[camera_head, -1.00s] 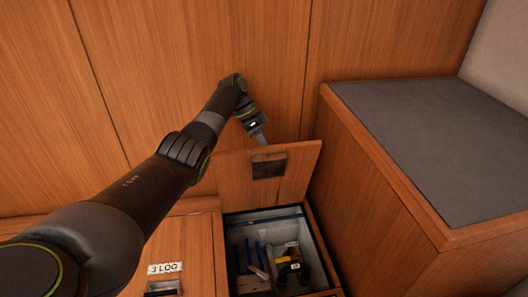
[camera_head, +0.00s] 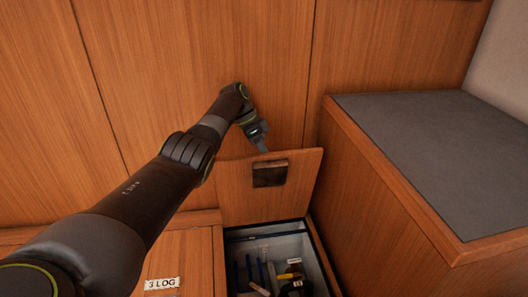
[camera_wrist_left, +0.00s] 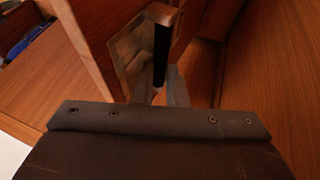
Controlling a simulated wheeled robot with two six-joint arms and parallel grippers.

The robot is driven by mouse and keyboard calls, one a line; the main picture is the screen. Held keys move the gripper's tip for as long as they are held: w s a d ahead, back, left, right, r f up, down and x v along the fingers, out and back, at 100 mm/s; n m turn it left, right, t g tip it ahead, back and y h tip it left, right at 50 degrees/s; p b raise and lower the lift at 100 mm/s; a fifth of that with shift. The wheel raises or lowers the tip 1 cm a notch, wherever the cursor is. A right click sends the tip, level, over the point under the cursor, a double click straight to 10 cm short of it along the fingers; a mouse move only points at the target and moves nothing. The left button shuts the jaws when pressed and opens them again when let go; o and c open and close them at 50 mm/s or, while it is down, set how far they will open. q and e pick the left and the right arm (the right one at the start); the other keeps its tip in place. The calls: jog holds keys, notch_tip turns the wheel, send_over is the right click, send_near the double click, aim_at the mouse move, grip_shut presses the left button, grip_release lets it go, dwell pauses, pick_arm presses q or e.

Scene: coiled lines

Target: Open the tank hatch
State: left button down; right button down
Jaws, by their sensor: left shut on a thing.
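A wooden hatch lid (camera_head: 237,190) stands raised and near upright at the back of an open compartment (camera_head: 300,245). A dark square fitting (camera_head: 270,173) is set in the face towards me. My left gripper (camera_head: 263,148) is at the lid's top edge, its fingertips partly hidden behind it. In the left wrist view, my gripper (camera_wrist_left: 161,90) is shut on a dark upright pull (camera_wrist_left: 161,60) with a wood-coloured end, beside a metal plate (camera_wrist_left: 126,52) on the lid (camera_wrist_left: 88,40). I see no tank label on this lid. My right gripper is out of view.
Several tools (camera_head: 285,278) lie in the open compartment. A closed hatch with a "3 LOG" label (camera_head: 161,284) is to its left. A wooden box with a grey top (camera_head: 430,150) stands close on the right. A wood-panelled wall (camera_head: 180,70) rises behind.

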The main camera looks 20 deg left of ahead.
pick_arm(q)
jog(key=c, duration=1.9)
grip_release()
jog(key=f, duration=0.3)
jog(key=shift+s+g, duration=0.3)
jog(key=shift+s, duration=0.1)
jog(key=o, duration=0.5)
jog(key=shift+w+d+f, duration=0.1)
jog(key=shift+w+f, duration=0.35)
jog(key=shift+f, duration=0.15)
jog(key=shift+r, duration=0.15)
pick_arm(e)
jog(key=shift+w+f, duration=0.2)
pick_arm(q)
jog(key=p+v, duration=0.1)
jog(key=v, duration=0.7)
jog(key=shift+r, duration=0.25)
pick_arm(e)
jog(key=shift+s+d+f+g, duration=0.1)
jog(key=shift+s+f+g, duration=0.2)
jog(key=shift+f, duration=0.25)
pick_arm(q)
jog(key=shift+d+r+p, duration=0.1)
jog(key=shift+d+p, duration=0.1)
jog(key=shift+p, duration=0.1)
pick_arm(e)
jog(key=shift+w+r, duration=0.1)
